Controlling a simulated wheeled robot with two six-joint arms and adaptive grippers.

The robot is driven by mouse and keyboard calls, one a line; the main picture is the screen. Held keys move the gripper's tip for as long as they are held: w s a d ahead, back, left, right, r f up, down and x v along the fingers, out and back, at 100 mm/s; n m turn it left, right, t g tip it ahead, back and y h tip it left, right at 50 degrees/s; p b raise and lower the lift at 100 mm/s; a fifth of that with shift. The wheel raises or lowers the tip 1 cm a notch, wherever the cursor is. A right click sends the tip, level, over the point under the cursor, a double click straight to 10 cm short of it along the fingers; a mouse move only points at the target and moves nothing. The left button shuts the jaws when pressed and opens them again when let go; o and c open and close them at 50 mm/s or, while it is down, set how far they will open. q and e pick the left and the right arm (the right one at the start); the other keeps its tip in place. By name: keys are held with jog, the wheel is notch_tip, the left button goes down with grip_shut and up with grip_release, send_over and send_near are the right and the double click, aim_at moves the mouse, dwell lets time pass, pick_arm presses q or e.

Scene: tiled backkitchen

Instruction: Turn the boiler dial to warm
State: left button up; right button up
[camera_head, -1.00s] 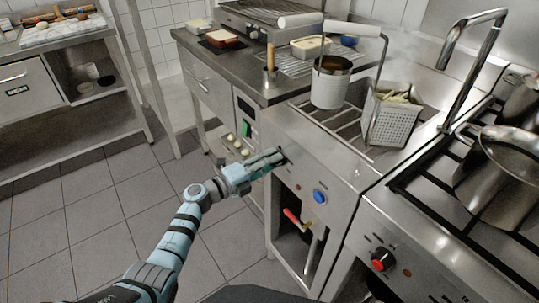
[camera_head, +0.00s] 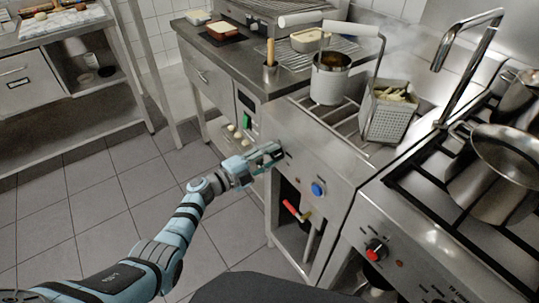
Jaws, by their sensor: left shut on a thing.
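My left gripper (camera_head: 268,156) reaches the steel front panel of the boiler (camera_head: 300,140) from the left. Its fingers are closed at the panel, on what appears to be a dial. The fingers cover that dial, so its pointer and setting cannot be read. A blue dial (camera_head: 318,189) sits on the same panel to the right, apart from the gripper. My right gripper is out of view.
A white-handled pot (camera_head: 330,80) and a perforated basket (camera_head: 386,118) stand on the boiler top. Red-handled valve (camera_head: 292,209) sits in the open bay below. A stove with a red dial (camera_head: 376,250) and pots is at right. Floor at left is clear.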

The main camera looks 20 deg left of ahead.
pick_arm(q)
jog(key=o, duration=1.2)
jog(key=shift+c, duration=0.2)
jog(key=v, duration=1.2)
